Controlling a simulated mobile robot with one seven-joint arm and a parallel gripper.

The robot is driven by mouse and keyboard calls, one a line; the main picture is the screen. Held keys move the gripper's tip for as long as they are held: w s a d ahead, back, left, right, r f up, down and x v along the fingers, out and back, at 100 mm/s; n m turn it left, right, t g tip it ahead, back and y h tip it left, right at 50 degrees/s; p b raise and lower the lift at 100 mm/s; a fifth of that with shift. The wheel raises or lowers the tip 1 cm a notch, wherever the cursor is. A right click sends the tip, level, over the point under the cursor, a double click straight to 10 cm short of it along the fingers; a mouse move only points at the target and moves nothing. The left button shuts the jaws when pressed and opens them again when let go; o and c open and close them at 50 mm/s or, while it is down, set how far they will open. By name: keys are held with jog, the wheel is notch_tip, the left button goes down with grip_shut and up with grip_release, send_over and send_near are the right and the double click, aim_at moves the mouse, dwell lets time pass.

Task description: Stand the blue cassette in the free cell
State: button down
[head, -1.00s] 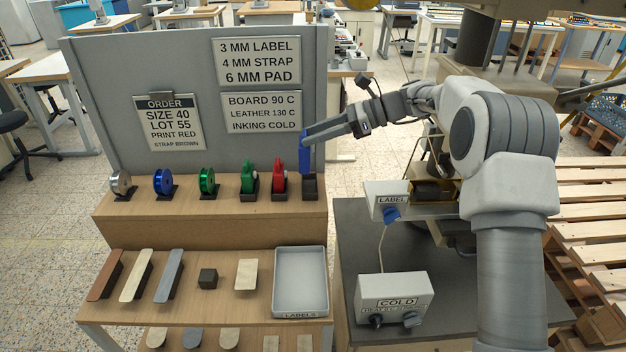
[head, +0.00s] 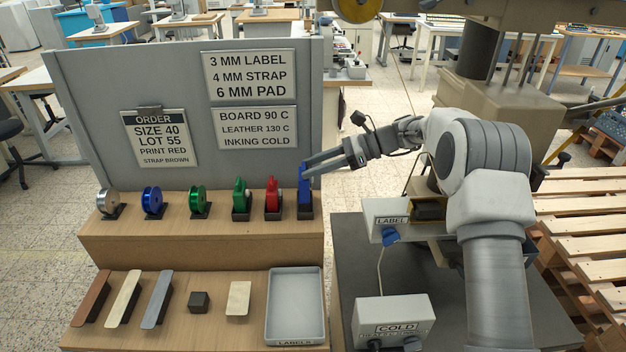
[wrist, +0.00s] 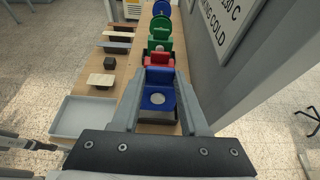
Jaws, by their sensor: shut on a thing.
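The blue cassette (head: 305,192) stands upright at the right end of the row on the raised wooden shelf. Its lower end is at the dark cell (head: 306,214) there; whether it rests on the cell floor I cannot tell. My gripper (head: 306,170) is shut on the cassette's upper part, reaching in from the right. In the wrist view the blue cassette (wrist: 157,97) sits between the two fingers, over the dark cell.
The red cassette (head: 272,194) stands in the neighbouring cell on the left, then a green cassette (head: 240,195) and several reels. A grey board (head: 90,130) rises behind the shelf. A tray (head: 296,338) lies below at the front. The LABEL unit (head: 390,220) is to the right.

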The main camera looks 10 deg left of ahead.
jog(key=shift+f, duration=1.75)
jog(key=shift+f, duration=0.15)
jog(key=shift+c, duration=2.1)
grip_release()
